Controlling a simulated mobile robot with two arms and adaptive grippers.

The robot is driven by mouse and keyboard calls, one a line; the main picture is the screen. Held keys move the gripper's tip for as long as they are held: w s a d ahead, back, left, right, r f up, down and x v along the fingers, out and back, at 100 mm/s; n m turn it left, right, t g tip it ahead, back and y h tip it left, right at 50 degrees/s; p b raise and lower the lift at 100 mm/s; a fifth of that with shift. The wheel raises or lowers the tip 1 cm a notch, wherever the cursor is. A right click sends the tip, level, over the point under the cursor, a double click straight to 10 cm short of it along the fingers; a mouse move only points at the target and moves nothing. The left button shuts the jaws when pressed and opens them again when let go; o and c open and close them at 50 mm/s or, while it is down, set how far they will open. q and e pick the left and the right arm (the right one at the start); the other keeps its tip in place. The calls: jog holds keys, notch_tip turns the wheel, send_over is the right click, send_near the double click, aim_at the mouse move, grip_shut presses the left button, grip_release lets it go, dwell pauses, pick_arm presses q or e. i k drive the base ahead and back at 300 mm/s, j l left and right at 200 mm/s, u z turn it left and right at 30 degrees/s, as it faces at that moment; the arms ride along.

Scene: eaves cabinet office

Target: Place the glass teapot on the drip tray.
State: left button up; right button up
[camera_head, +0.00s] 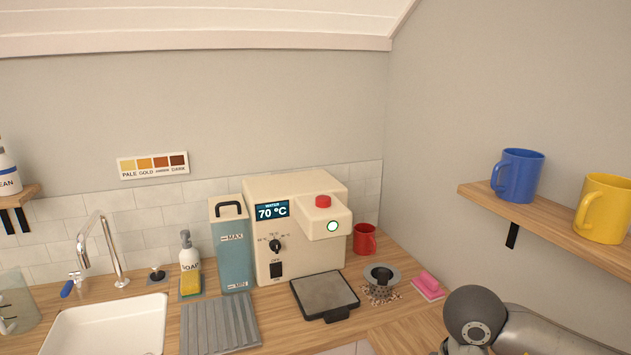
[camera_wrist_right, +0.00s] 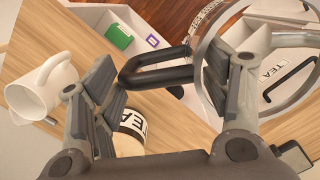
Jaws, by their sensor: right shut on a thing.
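My right gripper (camera_wrist_right: 160,78) shows in the right wrist view, its fingers on either side of a black looped handle (camera_wrist_right: 150,78), and it is shut on it. The handle belongs to the glass teapot (camera_wrist_right: 203,62), a clear vessel with a round rim, partly cut off at the upper right of that view. The head view shows neither the teapot nor this gripper, only part of my right arm at the lower right. The drip tray (camera_head: 325,293), a dark square plate, lies empty in front of the cream water machine (camera_head: 296,228). My left gripper is not in view.
A strainer (camera_head: 381,281) on spilled bits, a pink sponge (camera_head: 428,285) and a red mug (camera_head: 364,239) are right of the tray. A ribbed grey mat (camera_head: 218,325) is left. The wrist view shows a white mug (camera_wrist_right: 42,84) and a TEA canister (camera_wrist_right: 130,135).

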aim_at(322, 290)
jog(key=i+j+z, duration=0.15)
jog(key=j, duration=0.25)
jog(key=i+j+z, duration=0.2)
jog(key=j, duration=0.25)
jog(key=j+z, duration=0.15)
jog(key=j, duration=0.3)
jog(key=i+j+z, duration=0.2)
jog(key=j, duration=0.3)
jog(key=k+l, duration=0.05)
jog(key=k, duration=0.05)
